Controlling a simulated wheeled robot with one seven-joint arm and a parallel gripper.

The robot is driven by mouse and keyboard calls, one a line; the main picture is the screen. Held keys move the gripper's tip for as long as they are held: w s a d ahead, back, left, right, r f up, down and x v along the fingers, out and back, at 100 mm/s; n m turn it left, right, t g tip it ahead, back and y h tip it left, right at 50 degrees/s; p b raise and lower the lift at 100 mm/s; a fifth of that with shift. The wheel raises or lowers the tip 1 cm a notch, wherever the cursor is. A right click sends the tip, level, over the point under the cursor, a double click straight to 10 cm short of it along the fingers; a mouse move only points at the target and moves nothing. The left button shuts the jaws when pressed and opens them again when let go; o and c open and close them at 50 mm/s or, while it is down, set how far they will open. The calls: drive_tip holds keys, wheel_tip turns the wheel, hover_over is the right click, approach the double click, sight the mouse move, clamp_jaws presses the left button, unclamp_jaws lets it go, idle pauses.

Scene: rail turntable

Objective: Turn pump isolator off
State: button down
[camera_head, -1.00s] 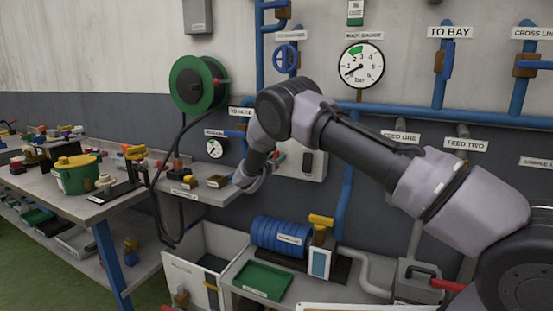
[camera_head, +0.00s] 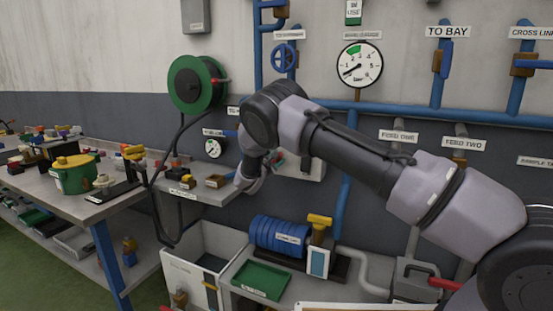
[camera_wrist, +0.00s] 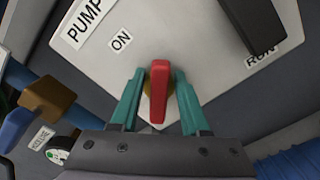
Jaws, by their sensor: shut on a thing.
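The pump isolator's red handle (camera_wrist: 159,92) stands out from a light grey panel (camera_wrist: 185,50) in the wrist view, with a brass-coloured collar behind it. My gripper (camera_wrist: 158,100) has its two teal fingers shut on the handle, one on each side. The label "ON" (camera_wrist: 121,40) is up and left of the handle, and a label beginning "PUMP" (camera_wrist: 88,17) is at the panel's corner. In the head view the panel (camera_head: 306,168) shows partly behind my arm, which hides the gripper's fingers.
A black lever (camera_wrist: 254,22) by a "RUN" label sits on the same panel. A shelf (camera_head: 205,193) stands left of my wrist, and a blue pump (camera_head: 280,236) lies below.

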drive_tip(key=m, duration=0.4)
drive_tip(key=shift+f+m, duration=0.3)
drive_tip(key=shift+s+f+m, duration=0.1)
drive_tip(key=shift+f+m, duration=0.1)
drive_tip(key=shift+m, duration=1.8)
drive_tip(key=c, duration=0.7)
unclamp_jaws()
drive_tip(key=v, duration=1)
drive_tip(key=shift+s, duration=0.35)
